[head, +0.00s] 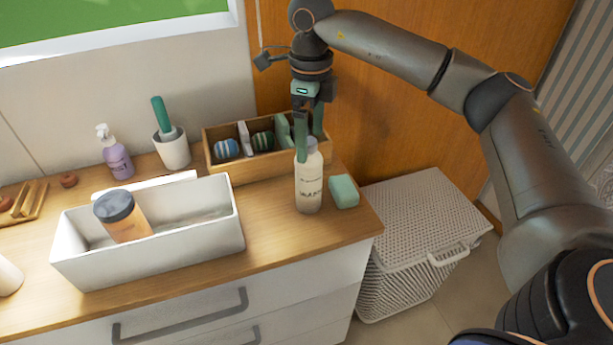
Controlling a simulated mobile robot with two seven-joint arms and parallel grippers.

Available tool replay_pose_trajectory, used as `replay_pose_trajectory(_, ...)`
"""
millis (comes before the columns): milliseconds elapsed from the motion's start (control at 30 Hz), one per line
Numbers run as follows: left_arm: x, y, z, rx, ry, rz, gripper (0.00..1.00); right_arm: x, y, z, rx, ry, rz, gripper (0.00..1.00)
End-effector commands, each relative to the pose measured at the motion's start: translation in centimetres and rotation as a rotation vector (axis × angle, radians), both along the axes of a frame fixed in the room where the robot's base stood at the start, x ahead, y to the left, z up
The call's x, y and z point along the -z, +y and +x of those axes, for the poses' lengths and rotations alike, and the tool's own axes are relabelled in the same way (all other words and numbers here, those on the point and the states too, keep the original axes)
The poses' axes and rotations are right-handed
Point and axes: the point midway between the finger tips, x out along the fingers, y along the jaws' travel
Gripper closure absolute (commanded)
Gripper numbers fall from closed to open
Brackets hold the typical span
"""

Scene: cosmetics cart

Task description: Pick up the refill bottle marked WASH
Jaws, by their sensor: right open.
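A white bottle (309,188) stands upright near the right end of the wooden counter. Dark lettering is on its front, too small for me to read surely. My right gripper (310,146) comes down from above with its green fingers at the bottle's neck and top. It is open, and the fingers partly hide the bottle's top. Whether a finger touches the bottle I cannot tell. My left gripper is not in view.
A teal block (343,191) lies close right of the bottle. A divided wooden box (232,173) stands behind it. A white tray (176,243) holding an orange jar (124,222) is to the left. A wicker hamper (425,220) stands right of the counter.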

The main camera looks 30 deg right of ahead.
Motion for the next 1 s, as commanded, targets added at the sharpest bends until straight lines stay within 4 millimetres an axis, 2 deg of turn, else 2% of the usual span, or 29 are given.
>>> replay_pose_trajectory(100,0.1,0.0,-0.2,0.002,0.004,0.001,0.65,1.9,0.0,0.0,0.000,0.002,-0.001,0.00)
replay_pose_trajectory(367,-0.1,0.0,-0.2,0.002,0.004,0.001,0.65,4.0,0.2,-0.2,-0.001,0.001,0.000,0.00)
replay_pose_trajectory(600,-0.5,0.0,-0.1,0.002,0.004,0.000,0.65,7.5,0.5,-0.5,0.001,0.001,0.000,0.00)
replay_pose_trajectory(733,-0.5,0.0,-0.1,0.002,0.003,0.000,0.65,8.2,0.5,-0.5,0.000,-0.001,0.002,0.00)
replay_pose_trajectory(933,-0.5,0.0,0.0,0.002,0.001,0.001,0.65,8.2,0.5,-0.5,0.000,-0.001,0.002,0.00)
replay_pose_trajectory(1000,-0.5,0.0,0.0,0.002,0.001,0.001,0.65,8.2,0.5,-0.5,0.000,-0.001,0.002,0.08)
